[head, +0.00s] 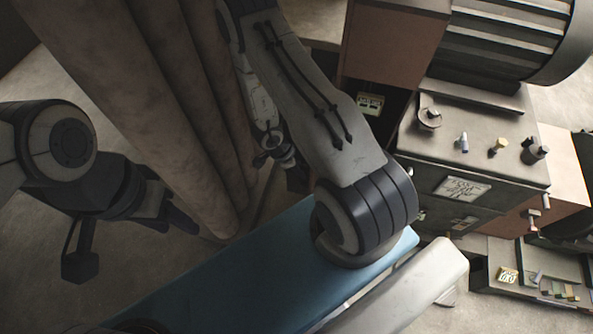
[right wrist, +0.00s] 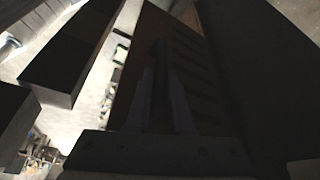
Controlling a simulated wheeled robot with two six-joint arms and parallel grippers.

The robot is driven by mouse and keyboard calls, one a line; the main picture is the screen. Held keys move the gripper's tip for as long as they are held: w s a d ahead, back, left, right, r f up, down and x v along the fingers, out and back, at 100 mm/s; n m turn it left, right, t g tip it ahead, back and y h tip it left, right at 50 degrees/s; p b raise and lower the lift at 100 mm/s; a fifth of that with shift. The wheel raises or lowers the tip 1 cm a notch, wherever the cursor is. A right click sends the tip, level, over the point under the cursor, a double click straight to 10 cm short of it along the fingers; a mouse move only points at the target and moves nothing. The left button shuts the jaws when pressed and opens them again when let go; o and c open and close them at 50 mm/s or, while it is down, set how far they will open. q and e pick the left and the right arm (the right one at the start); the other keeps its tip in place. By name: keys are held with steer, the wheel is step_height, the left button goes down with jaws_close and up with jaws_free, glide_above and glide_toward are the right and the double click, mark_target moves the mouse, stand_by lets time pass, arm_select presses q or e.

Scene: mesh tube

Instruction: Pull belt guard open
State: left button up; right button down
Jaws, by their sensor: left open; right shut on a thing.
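A brown, box-like panel that looks like the belt guard (head: 395,40) stands at the top of the head view beside the grey machine. A dark opening shows below it. In the right wrist view a brown slotted panel (right wrist: 190,55) lies in front of my right gripper (right wrist: 160,105), whose fingers are shut on a part in deep shadow. In the head view my right gripper (head: 283,160) is small and partly hidden behind my right arm, so its contact is hard to see. My left gripper (head: 178,215) is open and empty at the left, away from the machine.
Large grey-brown pillars (head: 170,90) stand between my two arms. The machine top (head: 470,125) carries several knobs. A low tray with small parts (head: 530,275) stands at the lower right. Bare floor (head: 60,260) lies at the lower left.

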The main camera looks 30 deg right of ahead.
steer(key=shift+w+d, duration=0.1)
steer(key=shift+w, duration=0.1)
steer(key=c, duration=0.8)
jaws_free()
steer(key=p+v, duration=0.1)
steer(key=v, duration=0.9)
steer(key=shift+r, duration=0.2)
steer(key=shift+a, duration=0.3)
